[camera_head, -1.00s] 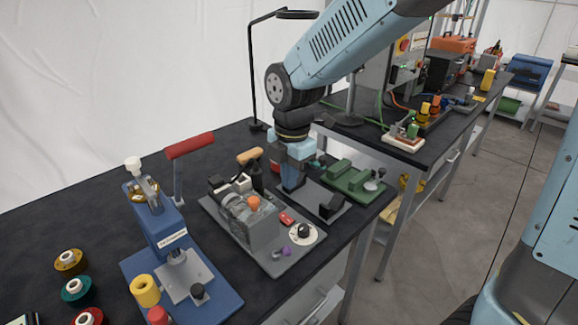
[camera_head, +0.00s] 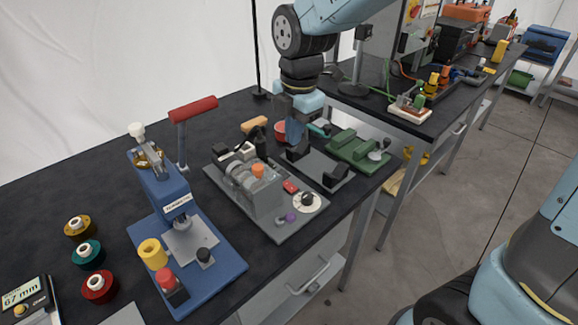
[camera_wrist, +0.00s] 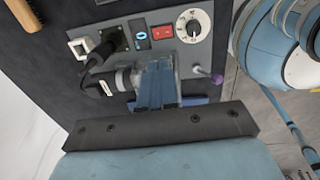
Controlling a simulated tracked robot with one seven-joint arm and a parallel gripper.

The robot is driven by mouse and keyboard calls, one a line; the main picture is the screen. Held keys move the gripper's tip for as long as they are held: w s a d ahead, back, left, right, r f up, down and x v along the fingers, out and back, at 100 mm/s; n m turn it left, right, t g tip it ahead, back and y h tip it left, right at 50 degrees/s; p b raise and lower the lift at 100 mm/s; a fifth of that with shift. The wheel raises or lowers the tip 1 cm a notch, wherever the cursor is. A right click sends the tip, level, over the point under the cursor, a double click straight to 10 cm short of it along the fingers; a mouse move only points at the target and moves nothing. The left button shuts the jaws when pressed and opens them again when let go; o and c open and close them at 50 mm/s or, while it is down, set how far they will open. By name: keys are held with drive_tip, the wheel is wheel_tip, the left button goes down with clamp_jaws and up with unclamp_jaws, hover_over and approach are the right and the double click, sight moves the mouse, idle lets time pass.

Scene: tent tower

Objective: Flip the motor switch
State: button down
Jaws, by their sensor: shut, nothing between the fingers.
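A grey motor unit (camera_head: 262,193) stands on a grey base on the black bench. Its control panel carries a red rocker switch (camera_head: 290,186), a white dial with a black knob (camera_head: 307,200) and a purple-tipped lever (camera_head: 291,217). In the wrist view, the red rocker switch (camera_wrist: 161,32) lies between a small blue-marked switch (camera_wrist: 141,35) and the dial (camera_wrist: 193,27). My gripper (camera_head: 296,147) is shut and empty, pointing down just behind the unit. Its blue fingers (camera_wrist: 157,66) appear below the switches in the wrist view, apart from the red one. Whether they touch the unit cannot be told.
A blue press with a red handle (camera_head: 193,109) stands left. A plate with black blocks (camera_head: 326,172) and a green device (camera_head: 358,148) lie right. Spools (camera_head: 87,253) stand at the left; bare bench lies behind them.

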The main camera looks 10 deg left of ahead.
sight(288, 183)
drive_tip(key=shift+a, duration=0.1)
idle(0.4)
drive_tip(key=f, duration=0.4)
drive_tip(key=a+f, duration=0.1)
drive_tip(key=f, duration=0.4)
drive_tip(key=w+f, duration=0.1)
drive_tip(key=f, duration=0.3)
drive_tip(key=shift+w+a+f, duration=0.1)
drive_tip(key=shift+a+f, duration=0.05)
drive_tip(key=shift+f, duration=0.25)
